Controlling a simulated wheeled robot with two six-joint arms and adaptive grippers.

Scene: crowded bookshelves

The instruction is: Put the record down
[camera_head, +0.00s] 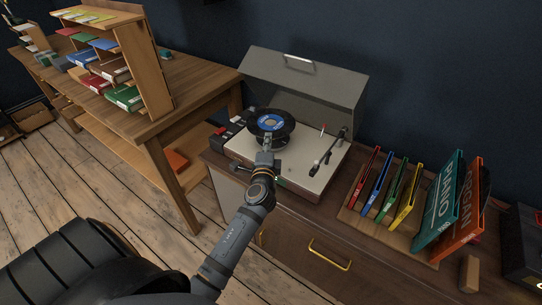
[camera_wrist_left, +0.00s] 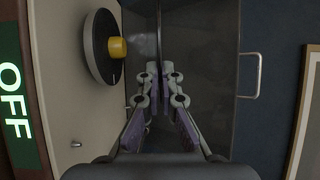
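A black record with a blue label (camera_head: 271,122) is level above the deck of the record player (camera_head: 305,182), over its platter. In the left wrist view the record (camera_wrist_left: 158,28) shows edge-on as a thin dark line, and the black platter (camera_wrist_left: 95,50) with a yellow hub (camera_wrist_left: 117,47) is apart from it to the left. My left gripper (camera_head: 266,150) holds the record by its near edge; its fingers (camera_wrist_left: 161,88) are closed together on it in the wrist view. The record hides most of the platter in the head view. My right gripper is not seen.
The grey lid (camera_head: 305,85) stands open behind the record. The tonearm (camera_head: 335,150) is right of the platter. A rack with coloured sleeves (camera_head: 390,195) stands to the right. A wooden table with a book shelf (camera_head: 150,120) is at left. A green OFF sign (camera_wrist_left: 13,98) shows in the wrist view.

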